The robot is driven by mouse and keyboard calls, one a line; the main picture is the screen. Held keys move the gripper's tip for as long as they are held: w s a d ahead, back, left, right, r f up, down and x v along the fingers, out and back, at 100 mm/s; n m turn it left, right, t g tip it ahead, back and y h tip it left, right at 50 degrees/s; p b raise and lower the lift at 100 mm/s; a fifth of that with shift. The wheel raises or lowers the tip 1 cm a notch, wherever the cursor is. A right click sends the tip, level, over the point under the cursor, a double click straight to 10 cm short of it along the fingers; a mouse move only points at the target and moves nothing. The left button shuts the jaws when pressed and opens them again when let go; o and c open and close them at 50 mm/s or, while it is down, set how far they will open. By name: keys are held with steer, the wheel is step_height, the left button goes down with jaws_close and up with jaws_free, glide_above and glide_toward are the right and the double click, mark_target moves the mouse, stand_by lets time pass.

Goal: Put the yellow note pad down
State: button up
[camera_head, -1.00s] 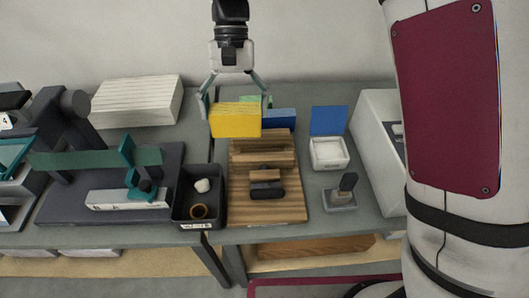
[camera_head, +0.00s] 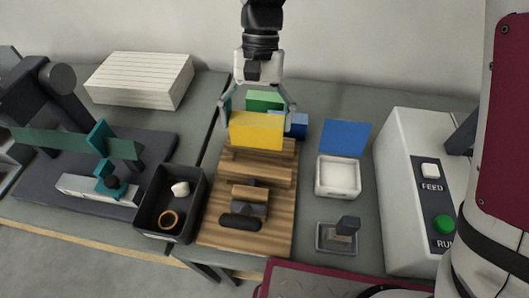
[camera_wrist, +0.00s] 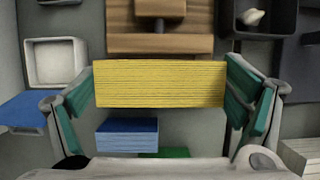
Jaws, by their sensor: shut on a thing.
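The yellow note pad (camera_head: 256,130) is held between the fingers of my gripper (camera_head: 257,106), above the back end of the ridged wooden rack. In the wrist view the pad (camera_wrist: 160,83) spans the gap between both teal-padded fingertips. My gripper is shut on it. The pad hides part of the rack's back end, and I cannot tell whether its lower edge touches the wood.
The wooden rack (camera_head: 222,206) has stepped ridges. A blue pad (camera_head: 298,128) and a green pad (camera_head: 265,100) lie behind it. A black bin (camera_head: 147,209) stands left, a white box with blue lid (camera_head: 337,176) right.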

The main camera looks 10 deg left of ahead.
mark_target(258, 147)
steer(key=shift+f, duration=4.4)
steer(key=o, duration=1.1)
steer(key=shift+f, duration=0.15)
steer(key=p+v, duration=0.2)
steer(key=v, duration=1)
steer(key=shift+r+p, duration=0.25)
steer(key=shift+p, duration=0.05)
steer(key=shift+s, duration=0.1)
